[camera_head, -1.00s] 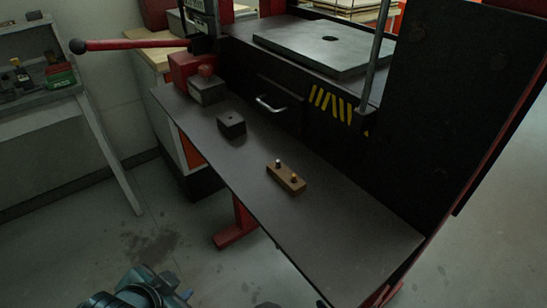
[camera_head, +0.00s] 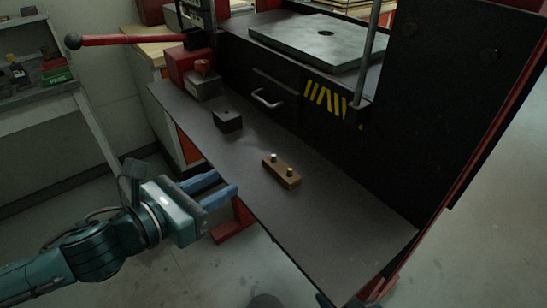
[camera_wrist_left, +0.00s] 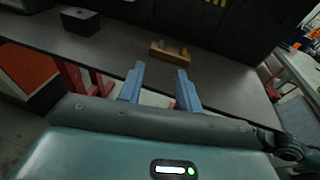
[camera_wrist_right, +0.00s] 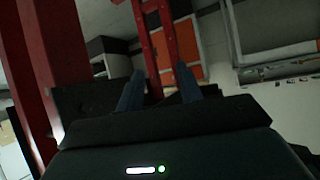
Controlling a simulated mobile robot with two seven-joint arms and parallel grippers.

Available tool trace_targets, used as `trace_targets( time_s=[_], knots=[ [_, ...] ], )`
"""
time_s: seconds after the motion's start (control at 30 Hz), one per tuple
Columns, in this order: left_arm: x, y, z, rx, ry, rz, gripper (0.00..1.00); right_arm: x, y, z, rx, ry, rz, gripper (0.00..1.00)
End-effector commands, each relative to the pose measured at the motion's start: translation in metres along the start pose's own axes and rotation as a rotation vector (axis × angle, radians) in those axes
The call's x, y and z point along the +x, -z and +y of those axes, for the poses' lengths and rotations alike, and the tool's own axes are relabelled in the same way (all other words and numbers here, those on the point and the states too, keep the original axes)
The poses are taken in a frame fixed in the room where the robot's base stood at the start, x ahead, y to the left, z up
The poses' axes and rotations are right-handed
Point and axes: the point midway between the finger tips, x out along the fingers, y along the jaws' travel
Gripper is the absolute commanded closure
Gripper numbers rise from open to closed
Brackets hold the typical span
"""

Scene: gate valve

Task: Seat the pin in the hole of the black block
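The black block (camera_head: 228,121) with a hole in its top stands on the dark bench, left of the brown wooden holder (camera_head: 281,174). Two pins stand in the holder, a silver one (camera_head: 274,157) and a brass one (camera_head: 290,172). My left gripper (camera_head: 224,187) is open and empty, off the bench's front edge and left of the holder. In the left wrist view the holder (camera_wrist_left: 170,54) lies beyond the open fingers (camera_wrist_left: 160,82), and the black block (camera_wrist_left: 80,20) is at the upper left. My right gripper (camera_wrist_right: 160,82) shows open and empty in the right wrist view.
The dark bench top (camera_head: 330,225) is clear to the right of the holder. A red vise-like part (camera_head: 196,72) with a long red lever (camera_head: 125,41) is at the back left. A drawer handle (camera_head: 267,99) juts out behind the block.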

Motion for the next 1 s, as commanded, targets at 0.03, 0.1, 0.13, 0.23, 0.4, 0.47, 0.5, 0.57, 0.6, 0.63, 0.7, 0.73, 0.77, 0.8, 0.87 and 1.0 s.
trace_targets(
  time_s=[0.03,0.1,0.13,0.23,0.4,0.47,0.5,0.57,0.6,0.63,0.7,0.73,0.77,0.8,0.87,1.0],
  knots=[
    [0.007,-0.002,-0.001,0.004,0.003,-0.003,0.66,-0.001,0.002,0.000,0.000,0.000,0.000,0.64],
    [0.019,-0.003,-0.001,0.002,0.004,-0.004,0.66,-0.002,0.003,0.000,0.000,-0.001,-0.002,0.64],
    [0.025,-0.004,-0.002,0.002,0.005,-0.005,0.66,-0.003,0.004,0.000,0.000,-0.001,-0.003,0.64],
    [0.044,-0.003,-0.002,-0.001,0.004,-0.004,0.66,-0.003,0.003,0.001,0.001,-0.003,-0.010,0.64],
    [0.068,-0.002,-0.001,0.000,0.002,-0.002,0.66,-0.003,-0.003,0.002,0.005,-0.009,-0.024,0.64],
    [0.072,-0.002,-0.001,0.000,0.002,-0.002,0.66,-0.003,-0.003,0.002,0.008,-0.010,-0.025,0.64],
    [0.074,-0.001,-0.001,0.000,0.002,-0.001,0.66,-0.003,-0.002,0.002,0.010,-0.010,-0.024,0.64],
    [0.077,-0.002,-0.002,0.000,0.002,-0.001,0.66,-0.003,-0.001,0.002,0.012,-0.011,-0.024,0.64],
    [0.081,-0.002,-0.002,-0.001,0.003,-0.002,0.66,-0.004,0.000,0.002,0.012,-0.011,-0.024,0.64],
    [0.085,-0.003,-0.002,-0.002,0.002,-0.002,0.66,-0.004,0.001,0.002,0.012,-0.012,-0.024,0.64],
    [0.095,-0.004,-0.004,-0.003,0.002,-0.002,0.66,-0.005,0.003,0.002,0.013,-0.013,-0.024,0.64],
    [0.099,-0.004,-0.004,-0.004,0.002,-0.002,0.66,-0.006,0.003,0.003,0.013,-0.014,-0.025,0.64],
    [0.104,-0.004,-0.004,-0.004,0.002,-0.001,0.66,-0.006,0.004,0.003,0.013,-0.015,-0.026,0.64],
    [0.110,-0.004,-0.004,-0.004,0.002,-0.001,0.66,-0.006,0.003,0.003,0.013,-0.016,-0.027,0.64],
    [0.117,-0.003,-0.004,-0.002,0.001,-0.001,0.66,-0.006,0.003,0.004,0.013,-0.018,-0.029,0.64],
    [0.126,-0.002,-0.004,0.000,0.001,0.000,0.66,-0.006,0.000,0.005,0.013,-0.020,-0.035,0.64]
  ],
)
